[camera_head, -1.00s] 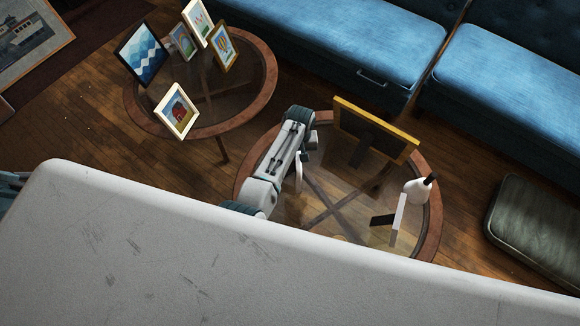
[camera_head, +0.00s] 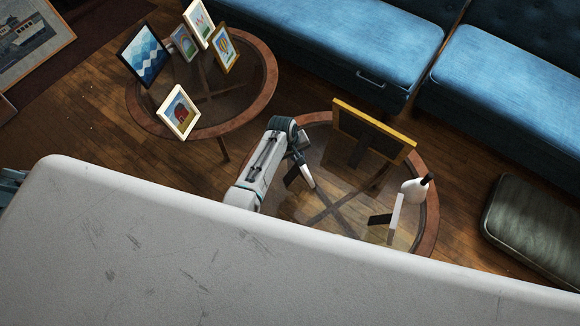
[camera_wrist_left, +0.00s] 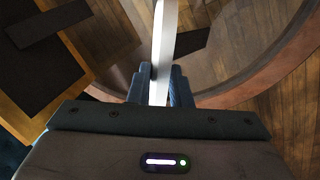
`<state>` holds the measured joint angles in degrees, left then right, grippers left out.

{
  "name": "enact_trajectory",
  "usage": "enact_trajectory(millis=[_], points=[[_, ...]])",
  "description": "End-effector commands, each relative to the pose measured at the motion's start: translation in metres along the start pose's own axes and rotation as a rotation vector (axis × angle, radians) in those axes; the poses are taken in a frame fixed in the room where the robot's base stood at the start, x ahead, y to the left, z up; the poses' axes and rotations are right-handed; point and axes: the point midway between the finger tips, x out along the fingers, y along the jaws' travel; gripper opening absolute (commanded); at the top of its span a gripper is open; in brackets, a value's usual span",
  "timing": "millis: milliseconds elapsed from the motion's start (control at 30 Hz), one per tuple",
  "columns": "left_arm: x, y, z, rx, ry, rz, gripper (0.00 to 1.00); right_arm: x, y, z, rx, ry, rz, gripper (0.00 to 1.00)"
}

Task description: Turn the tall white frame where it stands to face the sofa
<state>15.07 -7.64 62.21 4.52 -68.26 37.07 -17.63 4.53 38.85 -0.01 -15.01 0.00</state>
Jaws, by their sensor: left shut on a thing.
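The tall white frame (camera_head: 305,173) stands on the round glass-topped table (camera_head: 431,215), seen nearly edge-on, with its dark rear leg (camera_head: 292,176) to its left. My left gripper (camera_head: 297,153) is shut on its edge. In the left wrist view the white frame (camera_wrist_left: 164,40) runs up between the two fingers (camera_wrist_left: 160,88). The frame's picture face is not visible in either view. The blue sofa (camera_head: 350,35) is at the top of the head view, beyond the table. My right gripper is not in view.
A yellow-edged frame (camera_head: 376,125), its back toward me, stands at the table's far side. A smaller white frame (camera_head: 397,216) and a white rounded object with a dark top (camera_head: 413,190) stand at the right. Another round table (camera_head: 266,75) holds several frames. A cushion (camera_head: 530,225) lies right.

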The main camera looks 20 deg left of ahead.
Motion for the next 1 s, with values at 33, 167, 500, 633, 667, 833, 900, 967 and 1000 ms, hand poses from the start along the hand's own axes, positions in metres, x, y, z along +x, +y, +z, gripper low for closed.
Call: enact_trajectory(millis=[33,167,500,633,667,833,900,967,1000], points=[[0.000,0.001,0.000,0.001,0.001,0.001,0.00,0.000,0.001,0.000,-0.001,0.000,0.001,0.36],[0.000,0.000,0.000,0.000,0.001,0.000,0.00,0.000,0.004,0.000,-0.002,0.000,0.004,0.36],[-0.002,0.001,0.003,-0.224,0.059,0.001,0.00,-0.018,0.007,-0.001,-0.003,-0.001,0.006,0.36],[-0.001,0.000,0.003,-0.292,0.078,0.002,0.00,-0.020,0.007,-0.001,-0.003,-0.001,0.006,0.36],[0.000,0.000,0.003,-0.299,0.080,0.002,0.00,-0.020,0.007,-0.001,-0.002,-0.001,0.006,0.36],[0.001,0.000,0.002,-0.304,0.081,0.003,0.00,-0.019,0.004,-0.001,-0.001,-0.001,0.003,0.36],[0.000,0.000,0.002,-0.304,0.081,0.003,0.00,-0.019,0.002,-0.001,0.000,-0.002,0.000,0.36],[-0.001,0.001,0.003,-0.318,0.084,0.003,0.00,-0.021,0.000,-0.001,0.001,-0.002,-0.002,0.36],[-0.001,0.001,0.003,-0.341,0.090,0.003,0.00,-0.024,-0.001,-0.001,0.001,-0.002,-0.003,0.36]])
